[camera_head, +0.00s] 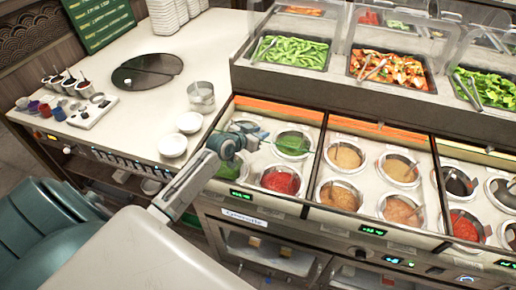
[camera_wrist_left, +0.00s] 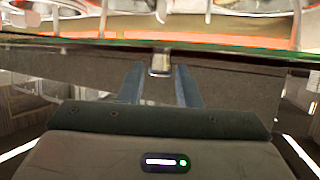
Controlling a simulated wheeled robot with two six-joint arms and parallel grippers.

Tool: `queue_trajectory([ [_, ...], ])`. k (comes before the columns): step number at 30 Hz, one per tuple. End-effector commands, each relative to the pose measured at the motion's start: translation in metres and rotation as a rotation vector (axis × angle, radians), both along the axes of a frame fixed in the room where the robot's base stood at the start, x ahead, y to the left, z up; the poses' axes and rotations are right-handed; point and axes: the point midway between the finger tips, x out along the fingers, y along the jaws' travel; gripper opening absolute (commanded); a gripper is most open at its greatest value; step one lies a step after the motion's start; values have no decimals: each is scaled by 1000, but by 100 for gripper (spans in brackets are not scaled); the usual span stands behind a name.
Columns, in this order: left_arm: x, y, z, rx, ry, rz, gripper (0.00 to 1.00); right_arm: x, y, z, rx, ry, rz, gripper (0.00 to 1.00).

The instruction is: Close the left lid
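The left sauce section (camera_head: 238,182) of the counter holds several round wells, one with red sauce (camera_head: 281,181). A clear lid with a green-tinted edge (camera_head: 262,147) shows there beside my left gripper; its exact tilt is hard to tell. In the left wrist view the lid's edge (camera_wrist_left: 235,48) runs across the picture, with a small metal handle (camera_wrist_left: 160,63) at its middle. My left gripper (camera_head: 240,140) is at this edge. Its two blue fingers (camera_wrist_left: 160,75) are apart, on either side of the handle, with gaps visible. My right gripper is not in view.
A middle section (camera_head: 341,195) and a right section (camera_head: 464,226) of wells lie to the right. Raised food trays (camera_head: 291,52) stand behind. Two white bowls (camera_head: 173,145) and a metal pot (camera_head: 201,97) stand on the worktop to the left.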

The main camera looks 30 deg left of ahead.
Motion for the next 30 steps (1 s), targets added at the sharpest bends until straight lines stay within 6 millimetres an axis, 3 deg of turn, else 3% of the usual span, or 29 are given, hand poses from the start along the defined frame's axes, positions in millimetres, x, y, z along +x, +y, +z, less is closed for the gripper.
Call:
queue_trajectory([
  [4, -2, -1, 24, 6, -5, -2, 30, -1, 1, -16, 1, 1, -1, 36],
  [21, -116, -67, 33, 0, 0, -1, 30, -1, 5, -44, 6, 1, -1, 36],
  [30, -138, -80, 38, 0, 0, 1, 30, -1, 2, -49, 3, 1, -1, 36],
])
